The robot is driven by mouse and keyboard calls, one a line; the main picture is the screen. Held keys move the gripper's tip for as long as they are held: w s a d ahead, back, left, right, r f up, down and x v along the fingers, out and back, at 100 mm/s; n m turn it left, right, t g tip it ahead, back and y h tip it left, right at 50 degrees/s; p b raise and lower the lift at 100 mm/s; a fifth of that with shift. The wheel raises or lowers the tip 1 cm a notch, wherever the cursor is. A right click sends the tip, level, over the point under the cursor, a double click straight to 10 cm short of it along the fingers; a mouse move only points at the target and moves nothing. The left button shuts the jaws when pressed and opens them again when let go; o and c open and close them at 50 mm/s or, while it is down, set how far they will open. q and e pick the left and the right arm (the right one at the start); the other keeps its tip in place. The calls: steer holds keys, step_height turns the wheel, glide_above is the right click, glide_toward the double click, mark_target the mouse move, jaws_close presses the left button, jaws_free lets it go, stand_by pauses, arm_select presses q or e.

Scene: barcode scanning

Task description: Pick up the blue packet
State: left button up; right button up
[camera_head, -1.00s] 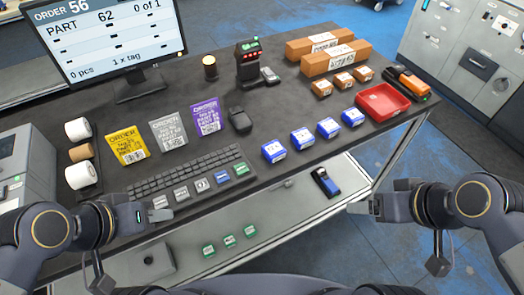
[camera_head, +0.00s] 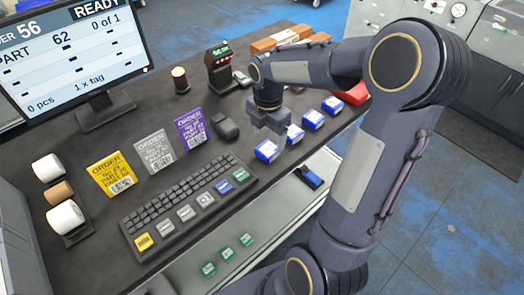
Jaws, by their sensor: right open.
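Several blue packets with white labels stand in a row near the table's front edge. The nearest blue packet (camera_head: 267,151) is in full view, a second (camera_head: 295,136) is partly covered by my gripper, and two more (camera_head: 313,119) (camera_head: 332,105) stand farther right. My right gripper (camera_head: 270,124) points down above the table, just behind the two nearest packets in the picture. It is open and holds nothing that I can see. Whether it touches a packet is hard to tell. My left gripper is out of view.
A keyboard (camera_head: 185,205) lies left of the packets. My right arm hides much of a red tray (camera_head: 354,93).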

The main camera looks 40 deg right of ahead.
mark_target(268, 148)
step_height(268, 148, down, 5)
steer(key=shift+s+r, duration=0.1)
steer(key=shift+r, duration=0.05)
steer(key=c, duration=1.2)
steer(key=shift+o, duration=0.2)
steer(key=shift+r, duration=0.1)
